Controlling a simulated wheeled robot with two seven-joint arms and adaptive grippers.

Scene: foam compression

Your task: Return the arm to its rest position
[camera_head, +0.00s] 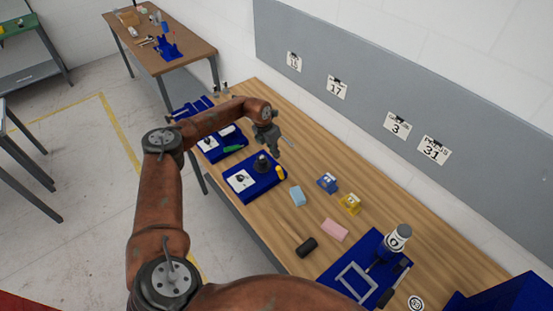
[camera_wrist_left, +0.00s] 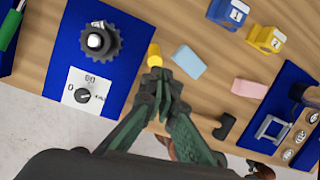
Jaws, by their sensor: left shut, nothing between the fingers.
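My left arm (camera_head: 160,205) reaches out over the wooden table, with its elbow raised. My left gripper (camera_head: 272,143) hangs above the table near a blue device (camera_head: 242,185) with a white dial panel and a black knob. In the left wrist view the gripper (camera_wrist_left: 163,90) is shut and empty, its fingertips appearing just below a yellow cylinder (camera_wrist_left: 154,57). A light blue foam block (camera_head: 297,195) and a pink foam block (camera_head: 334,229) lie apart from it on the table. My right gripper is not in view.
A black-headed hammer (camera_head: 304,245) lies near the front edge. A blue block (camera_head: 327,183) and a yellow block (camera_head: 351,203) stand towards the wall. Another blue device (camera_head: 222,143) stands farther along.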

